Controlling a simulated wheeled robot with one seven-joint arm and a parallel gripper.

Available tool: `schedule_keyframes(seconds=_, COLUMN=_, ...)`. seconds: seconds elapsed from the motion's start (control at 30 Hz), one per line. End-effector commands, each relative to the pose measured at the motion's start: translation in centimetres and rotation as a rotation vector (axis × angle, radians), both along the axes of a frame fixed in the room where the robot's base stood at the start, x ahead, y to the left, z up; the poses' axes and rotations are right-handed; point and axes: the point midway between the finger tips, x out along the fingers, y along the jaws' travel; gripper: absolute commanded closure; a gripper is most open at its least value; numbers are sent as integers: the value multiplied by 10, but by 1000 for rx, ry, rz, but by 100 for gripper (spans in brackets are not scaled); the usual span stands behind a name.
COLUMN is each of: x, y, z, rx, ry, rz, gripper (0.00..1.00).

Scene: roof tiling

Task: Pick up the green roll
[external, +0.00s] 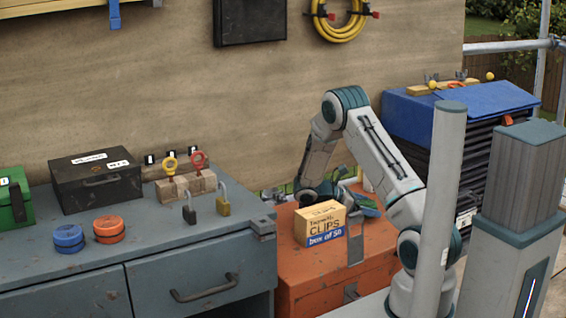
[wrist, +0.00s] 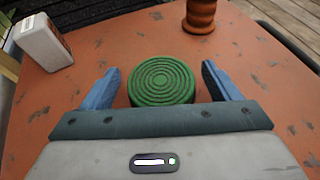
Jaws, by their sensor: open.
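The green roll (wrist: 162,82) stands on the orange surface in the wrist view, with its round, ridged end facing up. My gripper (wrist: 160,70) is open, with one blue finger on the left of the roll and one on the right. In the external view my wrist reaches down behind the clips box over the orange cabinet (external: 290,265). I cannot make out the green roll there.
A cardboard clips box (external: 319,224) stands on the orange cabinet. The wrist view shows a white box (wrist: 43,42) at upper left and a brown turned piece (wrist: 199,16) beyond the roll at upper right. A blue-grey workbench (external: 150,235) stands to the left.

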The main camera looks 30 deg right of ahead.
Motion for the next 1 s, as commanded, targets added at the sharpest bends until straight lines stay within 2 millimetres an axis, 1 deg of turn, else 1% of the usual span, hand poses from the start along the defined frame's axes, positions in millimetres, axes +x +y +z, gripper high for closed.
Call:
schedule_keyframes(seconds=0.03, x=-3, y=-8, z=-2, rx=-1, ry=0, rz=-4, gripper=17)
schedule_keyframes(seconds=0.1, x=-5, y=-13, z=-4, rx=0, ry=-1, rz=-2, gripper=17)
schedule_keyframes(seconds=0.3, x=-5, y=-14, z=-4, rx=-1, ry=-2, rz=-1, gripper=17)
schedule_keyframes(seconds=0.33, x=-5, y=-14, z=-4, rx=-1, ry=-2, rz=-1, gripper=20)
schedule_keyframes(seconds=0.37, x=-5, y=-14, z=-4, rx=-1, ry=-2, rz=-1, gripper=28)
schedule_keyframes(seconds=0.4, x=-5, y=-14, z=-4, rx=-1, ry=-2, rz=-1, gripper=40)
schedule_keyframes(seconds=0.47, x=-5, y=-14, z=-4, rx=-1, ry=-2, rz=-1, gripper=56)
schedule_keyframes(seconds=0.5, x=-5, y=-14, z=-4, rx=-1, ry=-2, rz=-1, gripper=67)
schedule_keyframes(seconds=0.83, x=-5, y=-14, z=-2, rx=-1, ry=-2, rz=-1, gripper=68)
schedule_keyframes(seconds=0.93, x=-5, y=-13, z=3, rx=-1, ry=-2, rz=-1, gripper=68)
schedule_keyframes(seconds=1.0, x=-4, y=-13, z=11, rx=-1, ry=-3, rz=0, gripper=68)
